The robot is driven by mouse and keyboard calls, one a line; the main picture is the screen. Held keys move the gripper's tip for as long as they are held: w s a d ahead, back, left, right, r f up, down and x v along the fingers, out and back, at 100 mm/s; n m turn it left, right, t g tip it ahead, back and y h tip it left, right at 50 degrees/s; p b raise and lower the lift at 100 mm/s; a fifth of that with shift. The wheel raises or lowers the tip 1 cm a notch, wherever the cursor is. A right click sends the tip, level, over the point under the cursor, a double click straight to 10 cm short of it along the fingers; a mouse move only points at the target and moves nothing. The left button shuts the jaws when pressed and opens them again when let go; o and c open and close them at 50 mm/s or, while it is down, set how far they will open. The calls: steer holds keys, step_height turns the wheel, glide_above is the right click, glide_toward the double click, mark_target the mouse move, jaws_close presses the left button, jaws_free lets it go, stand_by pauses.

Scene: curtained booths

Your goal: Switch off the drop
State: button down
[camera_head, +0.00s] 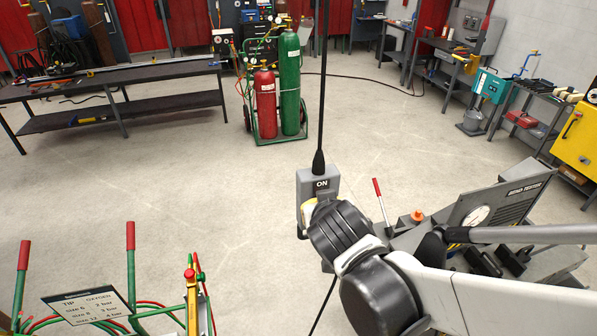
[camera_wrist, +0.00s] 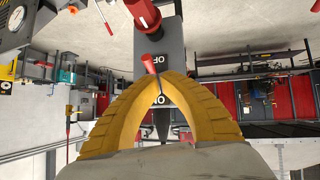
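The drop is a grey hanging switch box (camera_head: 305,186) with an "ON" label on its upper face, hung from a black cable (camera_head: 322,80). Contact with the lever cannot be made out. In the head view my wrist hides the box's lower part.
A grey bench with a gauge panel (camera_head: 500,205) stands at right, near my arm. Red-handled levers (camera_head: 131,236) and a sign (camera_head: 88,305) are at lower left. Gas cylinders (camera_head: 290,85) on a cart stand behind. The floor between is mostly clear.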

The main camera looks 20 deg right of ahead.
steer(key=shift+r, duration=0.15)
steer(key=v, duration=1.2)
stand_by(0.3)
stand_by(0.4)
step_height(320, 180, down, 38)
steer(key=s+d+n+g+y+b, duration=0.1)
steer(key=s+d+g+y+b, duration=0.1)
steer(key=b, duration=3)
steer(key=shift+r+g+y, duration=0.2)
steer(key=shift+g+y, duration=0.1)
steer(key=shift+g, duration=0.4)
